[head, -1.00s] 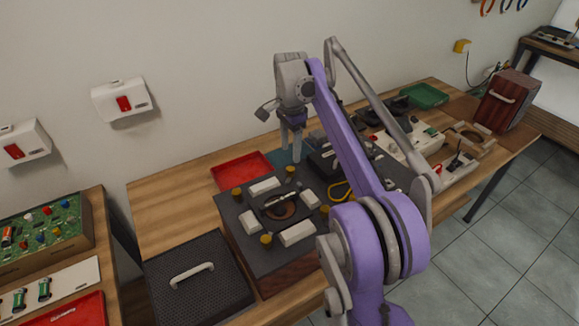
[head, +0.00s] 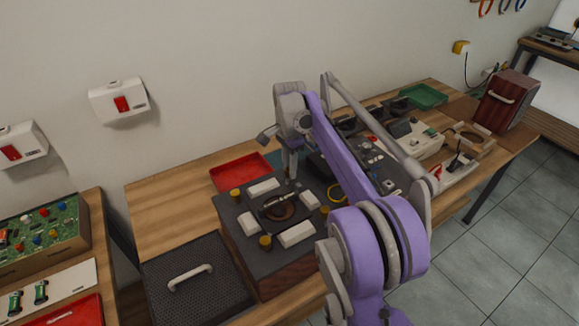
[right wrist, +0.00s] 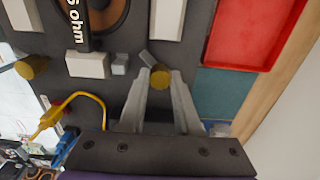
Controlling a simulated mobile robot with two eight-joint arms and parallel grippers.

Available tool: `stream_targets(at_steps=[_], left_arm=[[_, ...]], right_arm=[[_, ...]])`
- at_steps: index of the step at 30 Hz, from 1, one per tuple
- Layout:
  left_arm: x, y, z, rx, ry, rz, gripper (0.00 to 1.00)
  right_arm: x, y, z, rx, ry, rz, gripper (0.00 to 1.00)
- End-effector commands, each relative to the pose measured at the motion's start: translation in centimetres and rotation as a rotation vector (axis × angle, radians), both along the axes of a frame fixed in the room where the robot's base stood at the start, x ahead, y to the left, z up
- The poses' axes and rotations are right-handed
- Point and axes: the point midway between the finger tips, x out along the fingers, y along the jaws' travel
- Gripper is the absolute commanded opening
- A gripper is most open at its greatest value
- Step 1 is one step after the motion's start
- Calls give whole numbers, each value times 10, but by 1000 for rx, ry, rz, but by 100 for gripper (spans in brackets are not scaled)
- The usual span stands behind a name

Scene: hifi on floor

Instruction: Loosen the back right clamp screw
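The dark clamping fixture (head: 240,222) on the bench holds a round brown and black part (head: 279,208) between white clamp blocks, with yellow clamp screws at its corners. The back right clamp screw (right wrist: 160,76) shows in the right wrist view between the fingertips of my right gripper (right wrist: 160,84). The fingers stand open on both sides of it with little gap; contact cannot be told. In the head view my right gripper (head: 291,172) is over that corner and hides the screw. My left gripper is not in view.
A red tray (head: 240,171) lies behind the fixture, beside a teal mat (right wrist: 222,95). Yellow-handled pliers (head: 336,192) lie to the right. A black mesh panel with a handle (head: 191,277) is at the left front. Several devices fill the bench's right part.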

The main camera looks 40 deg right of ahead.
Motion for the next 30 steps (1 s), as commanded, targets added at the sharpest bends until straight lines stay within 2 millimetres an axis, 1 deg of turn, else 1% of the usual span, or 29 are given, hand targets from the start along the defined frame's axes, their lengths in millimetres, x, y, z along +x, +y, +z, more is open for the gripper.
stream_targets(at_steps=[1, 3, 4, 13, 17, 23, 30], left_arm=[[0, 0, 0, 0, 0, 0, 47], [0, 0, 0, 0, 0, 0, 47], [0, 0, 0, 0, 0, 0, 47], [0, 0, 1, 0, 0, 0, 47], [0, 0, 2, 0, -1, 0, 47], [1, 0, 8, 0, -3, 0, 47], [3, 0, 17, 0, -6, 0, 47]], right_arm=[[0, 0, 0, 0, 0, 0, 15], [0, 0, 0, 0, 0, 0, 3], [0, 0, 0, 0, 0, 0, 0], [0, 0, 0, 0, -1, 9, 0], [0, 0, 1, 0, -1, 42, 0], [0, 0, 1, 0, -1, 153, 0], [0, 0, 2, 0, -1, 365, 0]])
